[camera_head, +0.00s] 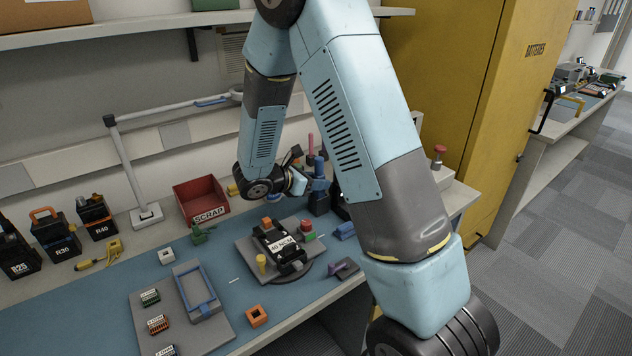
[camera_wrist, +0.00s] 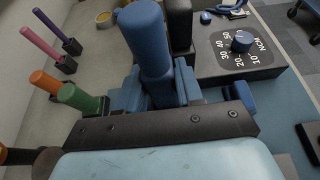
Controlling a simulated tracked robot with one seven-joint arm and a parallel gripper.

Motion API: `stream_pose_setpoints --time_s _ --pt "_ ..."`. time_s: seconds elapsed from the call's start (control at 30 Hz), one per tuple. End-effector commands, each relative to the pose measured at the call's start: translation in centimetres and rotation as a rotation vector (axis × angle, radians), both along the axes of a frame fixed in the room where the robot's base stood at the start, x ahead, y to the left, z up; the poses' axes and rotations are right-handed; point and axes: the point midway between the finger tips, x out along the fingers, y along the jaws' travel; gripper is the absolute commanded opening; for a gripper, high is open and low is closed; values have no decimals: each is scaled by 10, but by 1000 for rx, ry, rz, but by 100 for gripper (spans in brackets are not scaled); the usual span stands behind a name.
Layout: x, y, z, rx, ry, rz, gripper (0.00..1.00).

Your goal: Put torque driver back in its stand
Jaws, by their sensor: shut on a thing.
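The torque driver has a thick blue handle, which stands upright between the jaws in the wrist view (camera_wrist: 147,45). It also shows in the head view (camera_head: 319,167), at the back right of the bench. My gripper (camera_head: 313,185) is shut on it from the left. In the wrist view, the blue fingers of my gripper (camera_wrist: 160,90) lie on either side of the handle. The driver's lower end is hidden there. A dark blue upright part (camera_head: 318,205) shows directly below the jaws; I cannot tell whether it is the stand or whether the driver is seated.
A black dial box marked NCM (camera_wrist: 238,52) stands beside the driver. Orange (camera_wrist: 45,82) and green (camera_wrist: 82,100) handles and pink (camera_wrist: 40,42) and purple rods stand to the left. A radio on a grey fixture (camera_head: 275,250) and a red scrap bin (camera_head: 200,195) are nearby.

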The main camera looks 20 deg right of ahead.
Motion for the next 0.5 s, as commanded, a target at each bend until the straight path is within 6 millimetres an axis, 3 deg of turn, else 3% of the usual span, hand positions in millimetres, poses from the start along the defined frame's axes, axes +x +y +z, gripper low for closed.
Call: stream_pose_setpoints --time_s 0.17,0.2,0.5 --pt "0 0 -1 0 1 -1 0" --pt "0 0 -2 0 1 0 37" --pt "0 0 -2 0 0 -1 62"
